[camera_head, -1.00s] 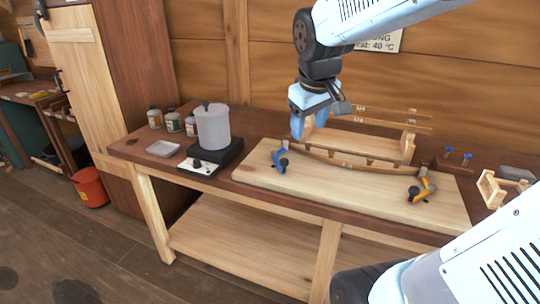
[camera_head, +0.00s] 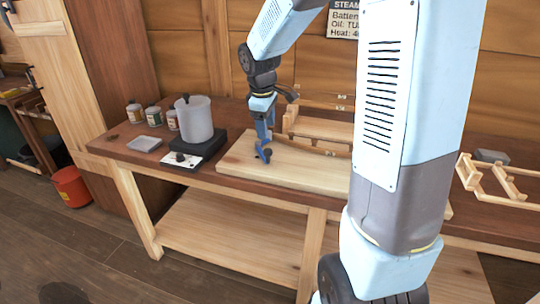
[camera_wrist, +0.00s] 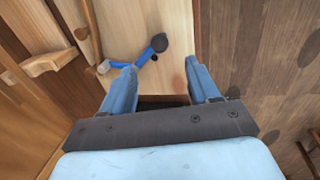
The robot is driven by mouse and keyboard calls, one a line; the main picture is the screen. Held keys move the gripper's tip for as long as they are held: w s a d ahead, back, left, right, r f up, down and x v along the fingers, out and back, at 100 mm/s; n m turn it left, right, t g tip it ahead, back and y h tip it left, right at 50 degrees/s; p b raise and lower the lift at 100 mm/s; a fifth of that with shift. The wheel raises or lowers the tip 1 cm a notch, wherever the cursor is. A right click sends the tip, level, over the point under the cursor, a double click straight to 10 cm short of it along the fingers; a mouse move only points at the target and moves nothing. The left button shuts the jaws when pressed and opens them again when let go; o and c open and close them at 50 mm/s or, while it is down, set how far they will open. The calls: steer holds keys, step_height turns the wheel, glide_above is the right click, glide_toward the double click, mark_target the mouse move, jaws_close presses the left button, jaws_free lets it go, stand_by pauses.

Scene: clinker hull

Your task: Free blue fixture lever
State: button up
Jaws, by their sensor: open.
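The blue fixture lever (camera_head: 263,152) sits near the left end of the pale wooden board (camera_head: 290,173) on the bench. In the wrist view the blue lever (camera_wrist: 146,57) has a dark round knob, lying just beyond my fingertips and closer to the left finger. My gripper (camera_head: 264,133) points down right above the lever and partly covers it in the head view. In the wrist view my gripper (camera_wrist: 159,70) is open, with nothing between its fingers. I cannot tell whether the left finger touches the lever. The curved wooden strip (camera_head: 315,149) runs right from the lever.
A grey pot (camera_head: 194,118) on a dark heater stands left of the board, with several small jars and a grey tray (camera_head: 145,144) beyond. A wooden rack (camera_head: 325,127) stands behind the strip. My arm hides the board's right part. A wooden frame (camera_head: 490,180) lies far right.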

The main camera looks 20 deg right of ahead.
mark_target(269, 150)
steer(key=f, duration=0.4)
steer(key=w+d+f, duration=0.1)
steer(key=f, duration=0.3)
steer(key=w+f, duration=0.1)
steer(key=f, duration=0.3)
steer(key=shift+d+f, duration=0.25)
steer(key=shift+c, duration=0.2)
steer(key=shift+s, duration=0.1)
jaws_close()
steer(key=shift+d, duration=0.2)
steer(key=shift+a, duration=0.15)
